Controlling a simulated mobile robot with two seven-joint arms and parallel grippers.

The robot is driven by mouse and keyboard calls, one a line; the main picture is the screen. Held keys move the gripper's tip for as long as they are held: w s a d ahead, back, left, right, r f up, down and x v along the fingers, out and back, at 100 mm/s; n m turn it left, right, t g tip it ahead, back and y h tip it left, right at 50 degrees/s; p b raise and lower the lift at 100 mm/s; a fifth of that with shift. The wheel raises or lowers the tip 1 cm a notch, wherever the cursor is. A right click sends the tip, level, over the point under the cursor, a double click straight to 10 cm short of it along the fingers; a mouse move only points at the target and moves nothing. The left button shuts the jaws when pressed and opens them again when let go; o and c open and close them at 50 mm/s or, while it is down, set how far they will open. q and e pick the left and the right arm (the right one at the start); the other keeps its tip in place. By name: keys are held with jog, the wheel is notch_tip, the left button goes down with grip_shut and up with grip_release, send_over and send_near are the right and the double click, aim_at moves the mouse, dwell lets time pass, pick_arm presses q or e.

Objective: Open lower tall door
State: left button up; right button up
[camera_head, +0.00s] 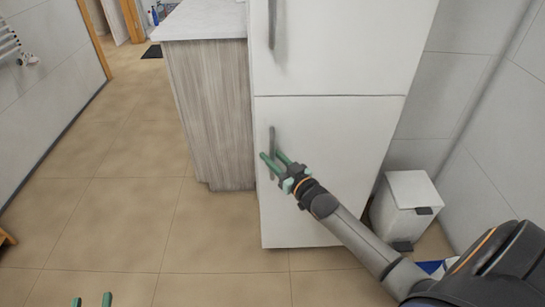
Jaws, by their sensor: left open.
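The lower tall door (330,170) is a flat white panel and appears closed, flush under the upper door. Its grey vertical handle (272,138) is near the left edge. My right gripper (271,156) is at the lower part of this handle, its green fingers apart with the handle's lower end seemingly between them. I cannot tell whether they touch or squeeze it. My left gripper (92,301) shows only as two separate green fingertips at the bottom left edge, open and empty, away from the door.
The upper white door (335,45) has its own handle (277,25). A wood-grain counter (212,115) stands close left of the cabinet. A white pedal bin (402,207) stands right of it by the tiled wall. Tiled floor (130,215) to the left is clear.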

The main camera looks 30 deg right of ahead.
grip_shut()
dwell(1.3)
